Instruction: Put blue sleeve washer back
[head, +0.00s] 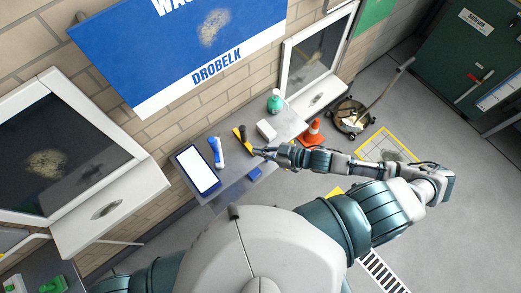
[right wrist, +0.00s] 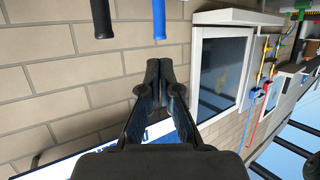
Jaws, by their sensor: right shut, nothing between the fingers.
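My right gripper (head: 262,152) reaches over the grey table (head: 232,190) from the right. Its fingers are together and empty, and in the right wrist view the dark fingertips (right wrist: 160,72) meet with nothing between them. A small blue piece (head: 255,174) lies near the table's front edge, below the gripper in the picture. A blue and white tube-like thing (head: 217,152) lies to the left of the gripper. I cannot tell which of these, if either, is the blue sleeve washer. My left gripper is out of view.
A white-screened tablet (head: 196,169), a yellow and black tool (head: 241,138), a white box (head: 266,130) and a green bottle (head: 275,101) are on the table. An orange cone (head: 313,132) stands to the right. A black rod (right wrist: 101,18) and a blue rod (right wrist: 159,18) show.

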